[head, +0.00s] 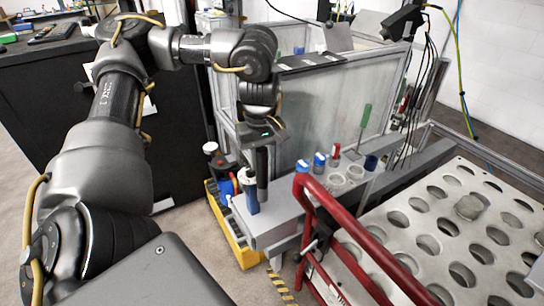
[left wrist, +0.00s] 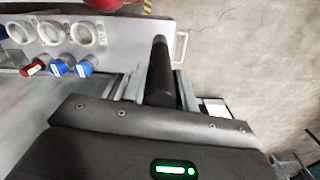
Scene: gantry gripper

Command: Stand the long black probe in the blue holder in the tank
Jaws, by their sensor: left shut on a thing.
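My left gripper (head: 262,140) points down above the left end of a grey ledge. It is shut on the long black probe (head: 262,170), which hangs roughly upright below it. The left wrist view also shows the probe (left wrist: 160,72) as a dark cylinder beyond the gripper body. A dark blue cup-shaped piece (head: 371,162), which looks like the blue holder, sits at the ledge's right part, well away from the probe. A clear-walled tank (head: 325,105) stands behind the ledge. Whether the probe's lower tip touches anything cannot be told. My right gripper is not in view.
Blue caps (head: 319,160), a red cap (head: 334,156) and white rings (head: 355,172) line the ledge between probe and blue cup. A red tubular rail (head: 322,200) and perforated plate (head: 450,235) stand in front.

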